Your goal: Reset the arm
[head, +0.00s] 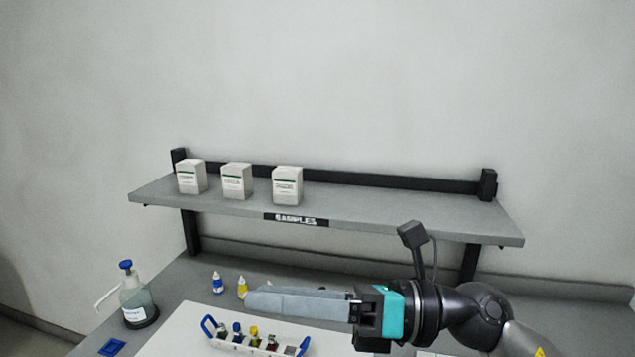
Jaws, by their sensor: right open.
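My right arm comes in from the lower right, and its gripper (256,300) points left, level, over the bench. Its long grey fingers are seen from the side, so the gap between them is hidden; it is open and I see nothing held. The fingers lie in front of the bench below the shelf, above and behind the sample rack (238,345) in the picture. The rack is white with blue handles and holds several small vials with coloured caps. My left gripper is not in view.
A grey shelf (400,212) labelled "SAMPLES" spans the bench and carries three white boxes (237,181). A wash bottle (137,303) with a blue cap stands at left. Two small dropper bottles (217,283) stand behind the rack. A blue square (112,347) lies at front left.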

